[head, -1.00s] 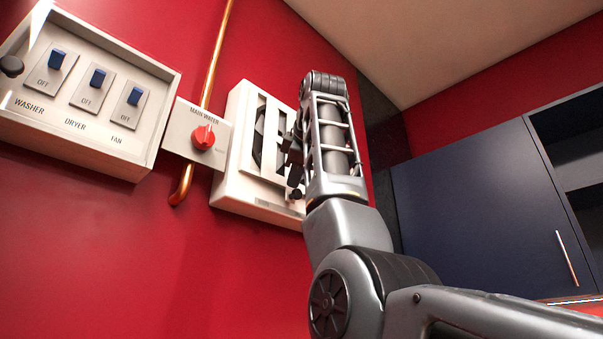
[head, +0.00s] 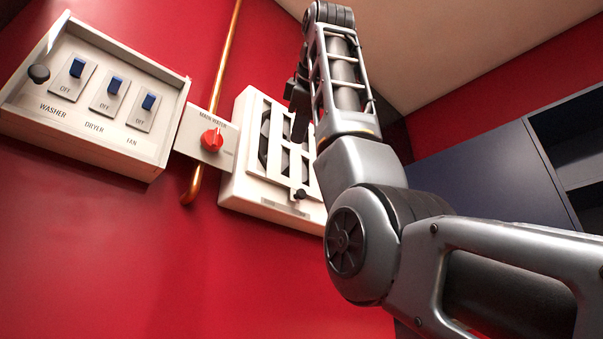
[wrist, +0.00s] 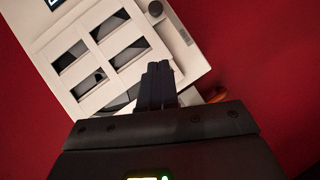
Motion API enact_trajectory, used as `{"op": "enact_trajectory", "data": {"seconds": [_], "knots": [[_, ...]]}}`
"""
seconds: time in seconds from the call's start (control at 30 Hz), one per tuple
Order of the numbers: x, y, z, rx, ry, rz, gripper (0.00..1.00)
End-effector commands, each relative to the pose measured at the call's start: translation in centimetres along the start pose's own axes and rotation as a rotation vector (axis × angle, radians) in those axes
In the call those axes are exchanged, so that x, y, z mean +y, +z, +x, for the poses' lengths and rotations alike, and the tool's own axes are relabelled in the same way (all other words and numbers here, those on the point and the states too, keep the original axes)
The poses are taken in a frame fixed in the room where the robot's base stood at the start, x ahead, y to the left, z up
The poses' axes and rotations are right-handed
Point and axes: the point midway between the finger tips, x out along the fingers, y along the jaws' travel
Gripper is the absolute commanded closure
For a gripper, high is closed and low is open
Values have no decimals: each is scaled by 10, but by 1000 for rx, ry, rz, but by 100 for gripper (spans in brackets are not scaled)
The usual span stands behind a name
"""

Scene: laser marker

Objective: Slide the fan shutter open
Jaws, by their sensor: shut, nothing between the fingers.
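The fan shutter (head: 283,140) is a pale slatted panel in a white box on the red wall. Dark fan parts show through some of its openings, and pale strips fill parts of others. Its dark round knob (head: 300,194) sits near the lower edge. In the wrist view, the shutter (wrist: 101,50) and knob (wrist: 155,9) show beyond my fingers. My gripper (head: 297,130) is shut and empty, in front of the upper part of the box, apart from the knob. In the wrist view, its fingertips (wrist: 158,68) are together and overlap the box's edge. My arm hides the box's right side.
Left of the box are a red main water valve (head: 212,140) on a white plate and a copper pipe (head: 222,60). Further left is a switch box (head: 75,135) with washer, dryer and fan switches. A dark blue cabinet (head: 490,175) stands at right.

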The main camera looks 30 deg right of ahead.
Motion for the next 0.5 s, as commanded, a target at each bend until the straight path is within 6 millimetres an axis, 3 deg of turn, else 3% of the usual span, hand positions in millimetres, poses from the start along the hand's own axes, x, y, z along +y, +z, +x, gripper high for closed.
{"op": "enact_trajectory", "data": {"seconds": [0.17, 0.5], "knots": [[2, 0, 22, -2, -4, 0, 100], [3, 0, 89, -2, -5, -1, 100]]}}
